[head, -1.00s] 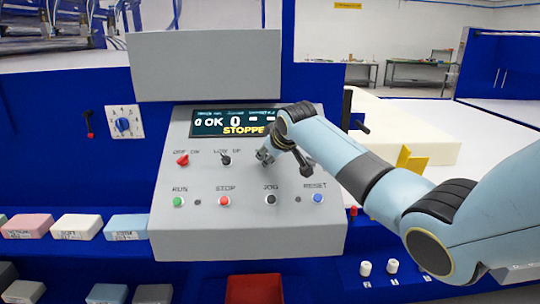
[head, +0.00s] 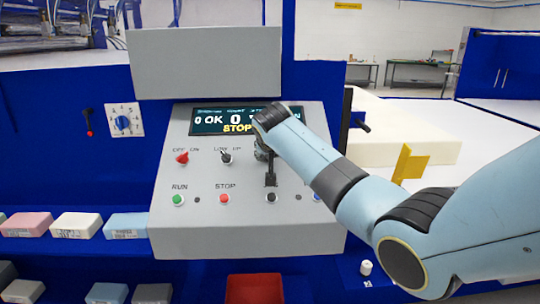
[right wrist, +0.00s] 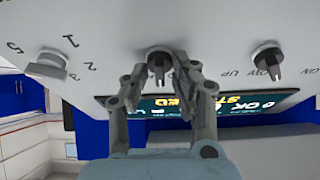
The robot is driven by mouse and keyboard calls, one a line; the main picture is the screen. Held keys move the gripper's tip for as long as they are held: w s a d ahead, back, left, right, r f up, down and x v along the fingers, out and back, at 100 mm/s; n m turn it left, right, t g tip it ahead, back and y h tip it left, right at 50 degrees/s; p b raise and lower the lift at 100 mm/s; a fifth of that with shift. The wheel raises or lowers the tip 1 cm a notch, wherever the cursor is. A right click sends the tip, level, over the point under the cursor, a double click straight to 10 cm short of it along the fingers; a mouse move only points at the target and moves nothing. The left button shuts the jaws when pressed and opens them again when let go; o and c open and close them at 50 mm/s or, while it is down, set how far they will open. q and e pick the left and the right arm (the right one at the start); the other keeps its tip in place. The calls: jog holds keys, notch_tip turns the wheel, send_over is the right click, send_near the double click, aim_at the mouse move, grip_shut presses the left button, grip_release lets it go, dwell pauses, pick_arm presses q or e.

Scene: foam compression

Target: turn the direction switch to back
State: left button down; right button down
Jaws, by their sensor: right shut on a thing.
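The grey control panel (head: 235,235) stands in the middle of the head view, with its display reading a partly hidden "STOPPED". My right gripper (head: 264,153) is in front of the panel's upper right switch position, and my arm hides most of it. In the right wrist view, my right gripper (right wrist: 162,80) has its fingers on either side of a black rotary switch (right wrist: 158,62), shut on its handle. This appears to be the direction switch; its labels cannot be read. My left gripper is not in view.
Beside it are the LOW/UP switch (head: 225,157) and the red OFF/ON switch (head: 182,158). Below are the green RUN button (head: 178,199) and red STOP button (head: 224,198). A numbered grey knob (right wrist: 48,62) is left in the wrist view. Foam blocks (head: 76,225) lie left.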

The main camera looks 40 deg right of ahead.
jog(key=m+g+h+b, duration=0.1)
jog(key=m+b, duration=0.1)
jog(key=m, duration=0.2)
jog(key=shift+f+m, duration=0.15)
jog(key=shift+m, duration=0.25)
jog(key=shift+a+m+g+h+b, duration=0.1)
jog(key=shift+m+g+h+b, duration=0.4)
jog(key=shift+m+b, duration=0.95)
jog(key=shift+m, duration=0.45)
jog(key=c, duration=1.4)
grip_release()
jog(key=v, duration=1.2)
jog(key=shift+w+r, duration=0.15)
jog(key=shift+r, duration=0.05)
